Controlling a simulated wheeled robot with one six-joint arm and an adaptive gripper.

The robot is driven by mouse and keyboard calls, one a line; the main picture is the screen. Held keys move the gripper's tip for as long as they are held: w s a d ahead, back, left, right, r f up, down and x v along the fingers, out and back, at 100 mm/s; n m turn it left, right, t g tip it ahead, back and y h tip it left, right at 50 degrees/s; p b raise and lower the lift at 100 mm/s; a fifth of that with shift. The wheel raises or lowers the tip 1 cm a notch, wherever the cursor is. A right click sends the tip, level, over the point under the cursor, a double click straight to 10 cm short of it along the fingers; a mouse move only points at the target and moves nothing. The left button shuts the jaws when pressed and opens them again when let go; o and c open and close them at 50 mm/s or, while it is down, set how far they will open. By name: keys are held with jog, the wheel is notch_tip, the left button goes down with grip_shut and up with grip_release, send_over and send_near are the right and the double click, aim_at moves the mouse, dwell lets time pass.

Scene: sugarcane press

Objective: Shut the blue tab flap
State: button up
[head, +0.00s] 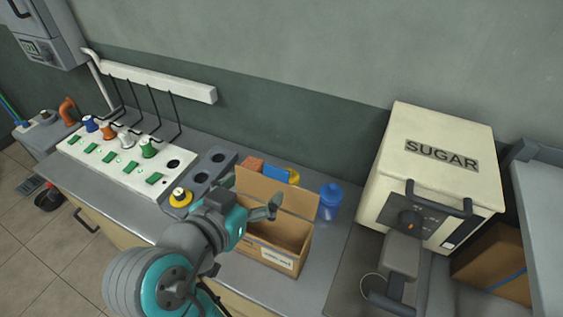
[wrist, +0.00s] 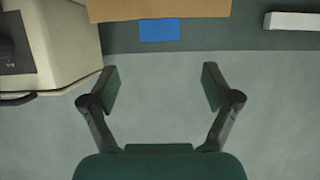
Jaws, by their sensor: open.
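The cardboard box (head: 262,250) stands open on the counter. Its blue tab flap (head: 296,195) stands upright at the back of the box, with the blue tab (head: 294,177) at its top edge. My gripper (head: 270,207) is in front of this flap, above the box opening, and hides part of the flap. In the wrist view the flap (wrist: 160,9) and its blue tab (wrist: 159,31) are at the top, beyond the fingertips. My gripper (wrist: 160,88) is open there, with nothing between its fingers.
A blue bottle (head: 330,201) stands right of the box. The cream SUGAR machine (head: 432,140) is farther right. A grey block with holes (head: 211,168) and a white panel (head: 126,157) with coloured knobs are to the left. The wall is behind.

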aim_at(276, 170)
jog(key=x, duration=1)
jog(key=shift+w+d, duration=0.1)
jog(key=shift+w, duration=0.05)
jog(key=shift+c, duration=0.2)
grip_shut()
